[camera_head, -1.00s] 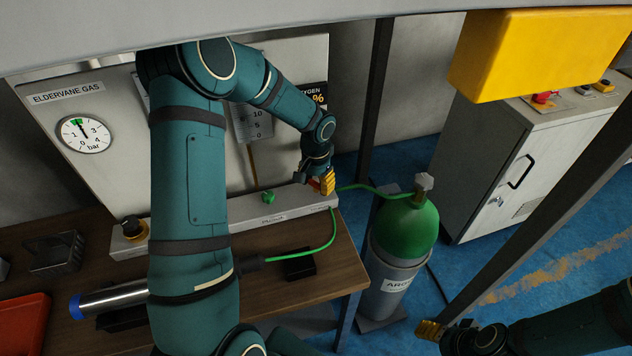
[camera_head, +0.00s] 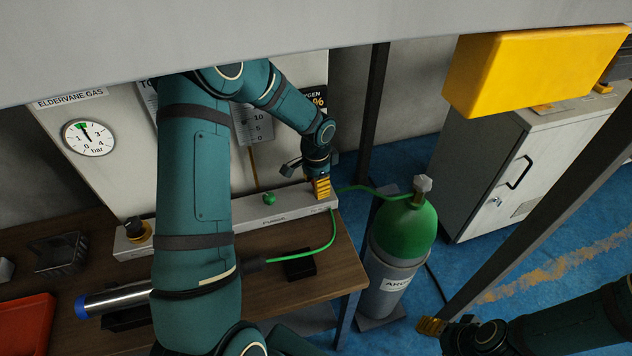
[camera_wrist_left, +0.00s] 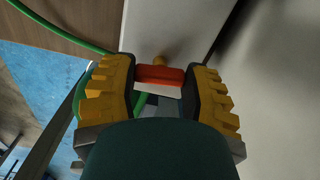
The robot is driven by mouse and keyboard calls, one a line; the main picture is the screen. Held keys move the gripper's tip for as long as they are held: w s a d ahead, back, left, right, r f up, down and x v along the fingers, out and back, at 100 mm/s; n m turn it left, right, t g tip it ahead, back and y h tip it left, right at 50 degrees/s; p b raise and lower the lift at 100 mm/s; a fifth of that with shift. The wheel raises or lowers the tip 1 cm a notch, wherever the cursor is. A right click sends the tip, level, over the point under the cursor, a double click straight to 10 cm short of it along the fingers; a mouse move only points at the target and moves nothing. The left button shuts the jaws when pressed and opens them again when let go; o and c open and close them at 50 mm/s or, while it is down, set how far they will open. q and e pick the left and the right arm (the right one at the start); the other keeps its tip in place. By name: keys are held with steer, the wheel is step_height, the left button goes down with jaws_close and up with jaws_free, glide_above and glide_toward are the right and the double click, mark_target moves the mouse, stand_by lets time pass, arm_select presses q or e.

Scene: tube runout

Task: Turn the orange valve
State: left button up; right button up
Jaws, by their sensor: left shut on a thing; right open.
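The orange valve (camera_wrist_left: 160,76) shows in the left wrist view as a red-orange handle on a brass stem, between the two yellow fingers of my left gripper (camera_wrist_left: 163,98). In the head view my left gripper (camera_head: 321,188) is at the right end of the grey manifold (camera_head: 247,218), fingers pointing down, and it hides the valve. It is shut on the valve handle. My right gripper (camera_head: 432,326) is open and empty at the lower right, away from the bench.
A green knob (camera_head: 269,199) and a black-and-yellow knob (camera_head: 137,230) sit on the manifold. A green hose (camera_head: 333,234) runs beside it, and another joins the green-topped gas cylinder (camera_head: 404,232). A dark post (camera_head: 373,110) stands behind. A round gauge (camera_head: 88,138) hangs on the panel.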

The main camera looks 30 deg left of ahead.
arm_select(q)
steer(key=shift+m, duration=0.6)
steer(key=o, duration=1.2)
step_height(320, 180, up, 12)
steer(key=shift+r, duration=0.1)
